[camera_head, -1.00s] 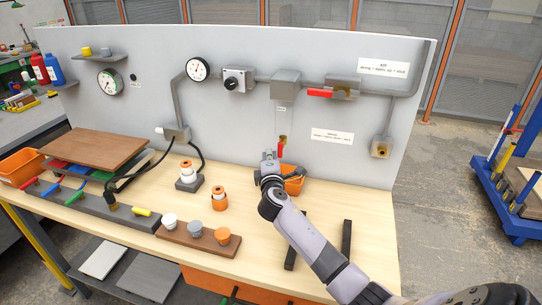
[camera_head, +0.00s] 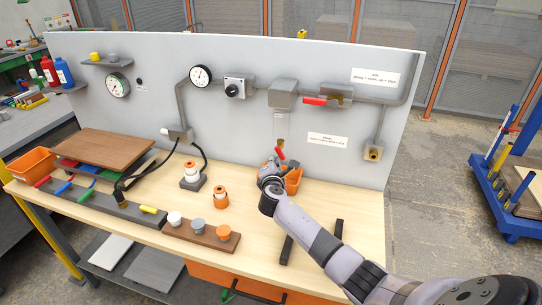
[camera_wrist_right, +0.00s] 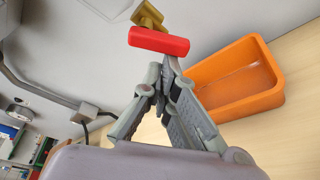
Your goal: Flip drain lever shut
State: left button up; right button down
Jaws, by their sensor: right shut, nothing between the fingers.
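The red drain lever (camera_head: 280,153) is on a small brass valve (camera_head: 281,142) under the grey box on the panel. In the head view it slants, its lower end toward the right. In the right wrist view the lever (camera_wrist_right: 158,41) lies nearly level across the picture, below the brass valve (camera_wrist_right: 148,15). My right gripper (camera_head: 270,166) is just below and left of the lever. In the right wrist view its fingertips (camera_wrist_right: 160,75) are together and empty, close to the lever; I cannot tell whether they touch it. My left gripper is out of view.
An orange bin (camera_head: 293,180) stands on the table below the valve, right beside my right gripper; it also shows in the right wrist view (camera_wrist_right: 235,80). Another red lever (camera_head: 316,101) sits higher on the pipe. Two dark bars (camera_head: 338,232) lie nearer the front.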

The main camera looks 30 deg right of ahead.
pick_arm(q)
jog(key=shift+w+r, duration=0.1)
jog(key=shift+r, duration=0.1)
pick_arm(e)
jog(key=shift+s+d, duration=0.4)
jog(key=shift+s, duration=0.1)
jog(key=shift+s+d, duration=0.15)
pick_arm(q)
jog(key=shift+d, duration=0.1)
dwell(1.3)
